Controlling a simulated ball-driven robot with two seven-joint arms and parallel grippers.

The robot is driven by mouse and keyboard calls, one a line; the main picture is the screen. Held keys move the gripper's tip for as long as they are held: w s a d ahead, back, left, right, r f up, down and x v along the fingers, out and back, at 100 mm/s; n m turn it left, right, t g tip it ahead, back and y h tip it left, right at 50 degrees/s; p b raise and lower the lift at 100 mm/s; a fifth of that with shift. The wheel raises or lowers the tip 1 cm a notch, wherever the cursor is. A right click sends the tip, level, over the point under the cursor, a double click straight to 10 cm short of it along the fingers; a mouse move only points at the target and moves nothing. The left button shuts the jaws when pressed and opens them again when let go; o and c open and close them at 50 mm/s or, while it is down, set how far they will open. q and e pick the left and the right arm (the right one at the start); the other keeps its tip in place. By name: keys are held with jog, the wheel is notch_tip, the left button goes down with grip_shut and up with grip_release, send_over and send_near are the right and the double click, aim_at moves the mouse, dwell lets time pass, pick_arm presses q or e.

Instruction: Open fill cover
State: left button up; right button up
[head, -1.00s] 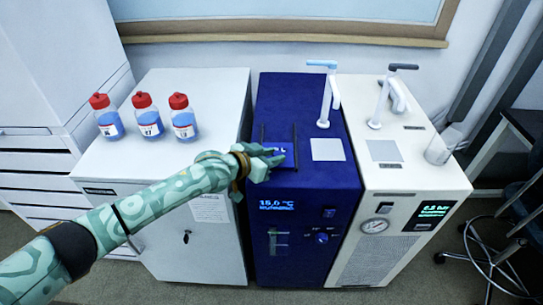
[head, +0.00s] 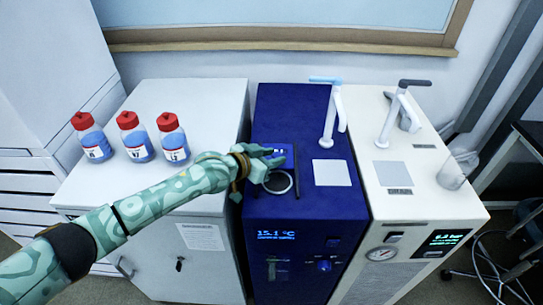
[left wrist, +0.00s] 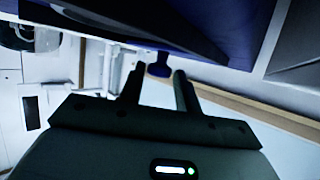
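The fill cover (head: 281,152) is a small blue panel with white lettering on top of the dark blue unit (head: 310,210). A dark round opening with a light rim (head: 278,182) shows just in front of it. My left gripper (head: 272,158) is over the cover's left side, hiding part of it. In the left wrist view its two fingers (left wrist: 159,80) are a little apart, with a small dark blue knob-like part (left wrist: 158,69) filling most of the gap between their tips. The exact contact is hard to see. My right gripper is not in view.
Several red-capped bottles (head: 136,140) stand on the white cabinet (head: 205,110) at left. A white tap (head: 331,125) rises behind the opening. A cream unit (head: 410,215) with another tap (head: 392,120) stands at right. A window ledge (head: 280,40) runs behind.

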pick_arm(q)
jog(key=shift+o, duration=0.8)
jog(key=shift+w, duration=0.1)
jog(key=shift+r, duration=0.4)
jog(key=r+p, duration=0.2)
jog(key=r, duration=0.1)
jog(key=shift+s+r, duration=0.2)
jog(key=shift+r, duration=0.05)
jog(key=s+r+p, duration=0.8)
jog(key=s, duration=0.5)
jog(key=shift+s+d+r, duration=0.15)
jog(key=shift+s+r, duration=0.15)
jog(key=shift+s, duration=0.05)
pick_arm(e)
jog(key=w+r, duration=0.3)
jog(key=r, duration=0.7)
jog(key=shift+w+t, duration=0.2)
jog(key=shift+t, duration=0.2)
pick_arm(q)
jog(key=shift+s, duration=0.1)
